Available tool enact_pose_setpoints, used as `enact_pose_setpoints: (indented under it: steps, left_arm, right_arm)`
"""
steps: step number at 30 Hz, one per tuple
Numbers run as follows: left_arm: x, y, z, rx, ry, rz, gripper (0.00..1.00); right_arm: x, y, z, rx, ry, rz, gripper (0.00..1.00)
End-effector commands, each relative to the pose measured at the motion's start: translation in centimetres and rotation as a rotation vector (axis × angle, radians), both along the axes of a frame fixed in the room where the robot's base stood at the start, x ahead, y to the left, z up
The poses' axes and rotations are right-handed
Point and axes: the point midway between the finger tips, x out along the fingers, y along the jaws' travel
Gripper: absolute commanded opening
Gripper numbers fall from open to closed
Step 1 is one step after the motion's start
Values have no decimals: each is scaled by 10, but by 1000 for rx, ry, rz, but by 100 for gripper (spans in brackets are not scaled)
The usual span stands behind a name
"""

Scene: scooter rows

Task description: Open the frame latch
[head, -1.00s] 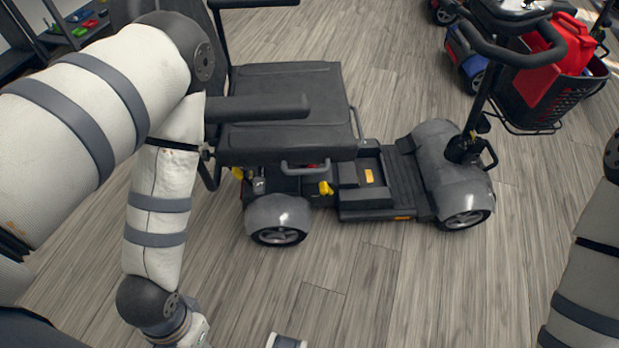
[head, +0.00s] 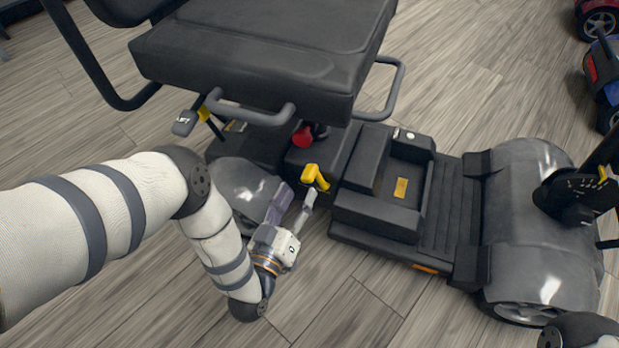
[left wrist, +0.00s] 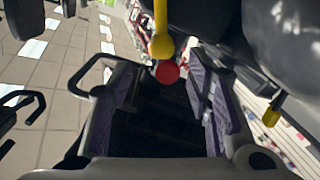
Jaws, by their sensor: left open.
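A yellow lever (head: 315,177), which looks like the frame latch, sticks out from the near side of the black scooter's frame, below the seat. My left gripper (head: 297,191) is open and empty. Its fingertips are just short of the lever and slightly left of it; I cannot tell whether they touch. In the left wrist view a yellow-knobbed lever (left wrist: 160,44) shows beyond the open fingers, near the top. A red knob (head: 303,136) sits behind the latch under the seat; it also shows in the left wrist view (left wrist: 167,72). My right gripper is out of view.
The black seat (head: 260,45) overhangs the latch, with a grey bar (head: 250,115) at its edge. A rear wheel cover (head: 243,185) lies beside my gripper. The floor (head: 370,310) in front is clear.

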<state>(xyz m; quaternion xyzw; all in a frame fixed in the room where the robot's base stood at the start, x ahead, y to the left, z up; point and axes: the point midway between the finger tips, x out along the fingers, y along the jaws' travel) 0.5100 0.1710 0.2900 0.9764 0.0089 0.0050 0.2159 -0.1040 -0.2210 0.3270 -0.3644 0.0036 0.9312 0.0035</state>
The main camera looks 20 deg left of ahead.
Motion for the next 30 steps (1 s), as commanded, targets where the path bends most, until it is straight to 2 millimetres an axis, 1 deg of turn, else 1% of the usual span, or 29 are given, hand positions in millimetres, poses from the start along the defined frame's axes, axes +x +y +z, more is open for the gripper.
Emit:
enact_pose_setpoints:
  steps: [1,3,6,9,13,19,20,21,23,24,25,26,30]
  left_arm:
    - [13,1,-5,1,0,1,45]
    - [30,1,-5,0,2,0,45]
    - [50,1,-4,0,3,0,45]
    - [63,1,-4,1,4,-1,45]
    - [70,1,-2,1,5,-1,45]
    - [70,1,-1,1,5,-1,45]
    - [70,1,-1,1,5,-1,40]
    - [70,1,-1,1,5,-1,31]
    - [70,1,-1,1,6,-2,18]
    - [70,1,-2,1,6,-2,9]
    - [70,1,-2,1,6,-2,2]
    - [70,1,-2,0,6,-2,0]
    - [69,1,-2,0,7,-2,0]
  right_arm:
    - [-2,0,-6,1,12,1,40]
    - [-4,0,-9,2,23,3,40]
    - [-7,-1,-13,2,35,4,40]
    - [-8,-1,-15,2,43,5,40]
    - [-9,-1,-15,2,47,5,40]
    - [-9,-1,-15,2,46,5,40]
    - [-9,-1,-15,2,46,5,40]
    - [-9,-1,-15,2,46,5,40]
    - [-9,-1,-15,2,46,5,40]
    - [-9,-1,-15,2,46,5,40]
    - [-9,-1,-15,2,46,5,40]
    - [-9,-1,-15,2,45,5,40]
    - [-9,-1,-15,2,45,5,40]
